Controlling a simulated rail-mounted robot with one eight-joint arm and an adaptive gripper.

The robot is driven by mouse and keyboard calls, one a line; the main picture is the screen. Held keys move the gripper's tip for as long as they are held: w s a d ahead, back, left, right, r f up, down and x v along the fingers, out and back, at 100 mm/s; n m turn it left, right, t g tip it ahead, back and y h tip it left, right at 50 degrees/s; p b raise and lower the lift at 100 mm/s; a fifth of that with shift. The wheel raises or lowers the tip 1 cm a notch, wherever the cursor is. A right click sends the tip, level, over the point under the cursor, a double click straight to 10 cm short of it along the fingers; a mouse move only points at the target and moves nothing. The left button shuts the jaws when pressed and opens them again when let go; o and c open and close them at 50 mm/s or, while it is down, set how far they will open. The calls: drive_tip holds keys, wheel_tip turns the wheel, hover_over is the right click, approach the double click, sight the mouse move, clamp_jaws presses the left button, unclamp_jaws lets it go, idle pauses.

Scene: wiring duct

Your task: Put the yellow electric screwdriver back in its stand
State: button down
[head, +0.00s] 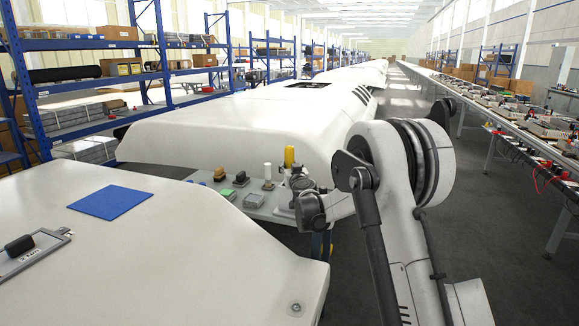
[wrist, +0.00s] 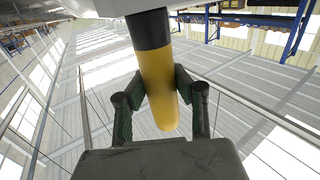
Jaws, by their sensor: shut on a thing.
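The yellow electric screwdriver (head: 289,156) stands about upright at my gripper, above the grey ledge in the head view. In the wrist view the yellow body (wrist: 158,82) with its black end section (wrist: 149,30) lies between the two dark fingers of my gripper (wrist: 156,88), which are shut on it. The black end runs up to a pale surface at the top edge; whether they touch cannot be told. In the head view my gripper (head: 296,180) is small and partly hidden by my arm. I cannot clearly pick out the stand.
The grey ledge (head: 245,209) carries a green block (head: 228,194), a grey box (head: 254,201), a white cylinder (head: 268,171) and dark small items (head: 241,178). White casings (head: 235,125) flank it. A blue mat (head: 110,202) lies at left. A long bench (head: 500,112) runs along the right.

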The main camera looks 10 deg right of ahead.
drive_tip(key=shift+f+b, duration=0.9)
drive_tip(key=shift+f, duration=0.65)
drive_tip(key=c, duration=1.4)
unclamp_jaws()
drive_tip(key=shift+o, duration=0.2)
drive_tip(key=s, duration=1.2)
drive_tip(key=shift+r, duration=0.1)
